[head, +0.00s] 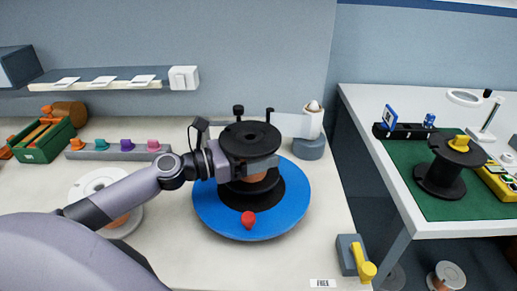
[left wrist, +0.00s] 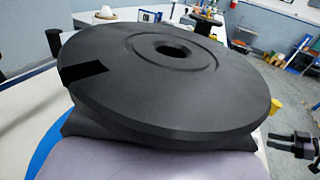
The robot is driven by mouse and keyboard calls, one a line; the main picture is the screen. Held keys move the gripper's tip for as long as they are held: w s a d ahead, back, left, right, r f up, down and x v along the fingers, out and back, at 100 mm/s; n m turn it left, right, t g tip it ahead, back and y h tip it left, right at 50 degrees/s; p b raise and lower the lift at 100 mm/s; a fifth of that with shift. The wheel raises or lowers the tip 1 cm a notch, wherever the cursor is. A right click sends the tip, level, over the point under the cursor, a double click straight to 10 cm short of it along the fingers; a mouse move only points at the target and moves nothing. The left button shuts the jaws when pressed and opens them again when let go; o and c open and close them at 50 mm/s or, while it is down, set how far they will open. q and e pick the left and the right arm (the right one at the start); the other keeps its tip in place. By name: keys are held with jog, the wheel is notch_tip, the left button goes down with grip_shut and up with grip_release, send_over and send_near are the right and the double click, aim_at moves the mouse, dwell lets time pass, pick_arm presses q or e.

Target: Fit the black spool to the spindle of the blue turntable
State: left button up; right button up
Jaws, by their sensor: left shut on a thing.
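The black spool (head: 251,137) is in my left gripper (head: 249,166) above the middle of the blue turntable (head: 212,212) in the head view. The gripper is shut on it from the left side. Copper-coloured winding shows below the gripper, and a wide black lower disc shows above the blue plate. In the left wrist view the spool's black top flange (left wrist: 170,85) fills the middle, with its centre hole in sight and slightly tilted in the picture. The spindle is hidden, and I cannot tell whether the spool rests on the turntable. My right gripper is not in the head view.
A red knob (head: 248,219) stands at the turntable's front. A grey block with a yellow lever (head: 364,262) is at the bench's front right. A pale spool (head: 98,185) lies left under my arm. Black posts and a white-topped post (head: 313,122) stand behind. Another table with a green mat is right.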

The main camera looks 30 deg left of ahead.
pick_arm(q)
jog(key=shift+r+p, duration=0.2)
jog(key=shift+p, duration=0.1)
dwell(0.4)
jog(key=shift+f, duration=0.2)
jog(key=shift+f+b, duration=0.85)
jog(key=shift+f, duration=0.45)
jog(key=shift+f, duration=0.2)
jog(key=shift+f, duration=0.3)
jog(key=shift+f, duration=0.25)
dwell(0.5)
jog(key=o, duration=1.6)
jog(key=shift+c, duration=0.2)
